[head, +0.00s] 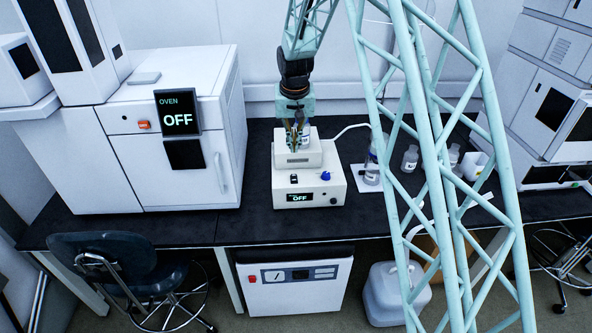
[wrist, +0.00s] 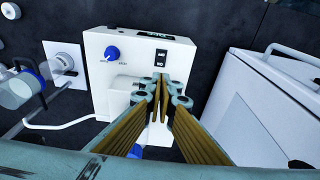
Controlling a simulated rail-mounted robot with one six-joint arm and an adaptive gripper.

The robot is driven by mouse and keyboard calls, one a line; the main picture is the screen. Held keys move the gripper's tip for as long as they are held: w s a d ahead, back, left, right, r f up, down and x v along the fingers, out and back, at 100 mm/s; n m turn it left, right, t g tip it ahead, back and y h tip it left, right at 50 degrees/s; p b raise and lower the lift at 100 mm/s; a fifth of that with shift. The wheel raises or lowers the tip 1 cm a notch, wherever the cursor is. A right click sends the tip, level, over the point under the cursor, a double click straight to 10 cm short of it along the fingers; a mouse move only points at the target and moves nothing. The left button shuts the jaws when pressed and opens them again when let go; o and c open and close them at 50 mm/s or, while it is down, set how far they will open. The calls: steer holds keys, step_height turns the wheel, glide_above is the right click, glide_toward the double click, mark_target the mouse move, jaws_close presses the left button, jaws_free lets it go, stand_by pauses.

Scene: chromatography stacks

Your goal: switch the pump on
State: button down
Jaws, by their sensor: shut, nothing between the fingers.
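The pump (head: 309,186) is a white box on the dark bench in the middle of the head view. Its display (head: 299,198) reads OFF. A black rocker switch (head: 294,179) sits on its face, left of a blue knob (head: 325,175). The wrist view shows the pump (wrist: 100,75) turned round, with the switch (wrist: 161,58) and the knob (wrist: 112,53). My gripper (head: 299,141) is above the rear part of the pump, fingers pointing down. In the wrist view my gripper's fingertips (wrist: 161,84) are together and empty, just below the switch in the picture. I cannot tell their height above it.
A white oven (head: 178,165) whose panel reads OFF stands left. Right of the pump are a stand with a bottle (head: 372,170) and other bottles (head: 410,159). A tube runs from the pump to that side. A dark chair (head: 110,260) stands in front of the bench.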

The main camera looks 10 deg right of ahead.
mark_target(293, 174)
steer(key=shift+w+d+f, duration=0.1)
steer(key=shift+w+f, duration=0.35)
steer(key=shift+f, duration=1.85)
steer(key=shift+w+d+f, duration=0.1)
steer(key=shift+w+f, duration=0.3)
steer(key=shift+f, duration=1.85)
steer(key=shift+w+f, duration=0.45)
steer(key=shift+f, duration=1.85)
steer(key=shift+w+a+p, duration=0.1)
steer(key=shift+a+p, duration=0.05)
steer(key=shift+p, duration=0.15)
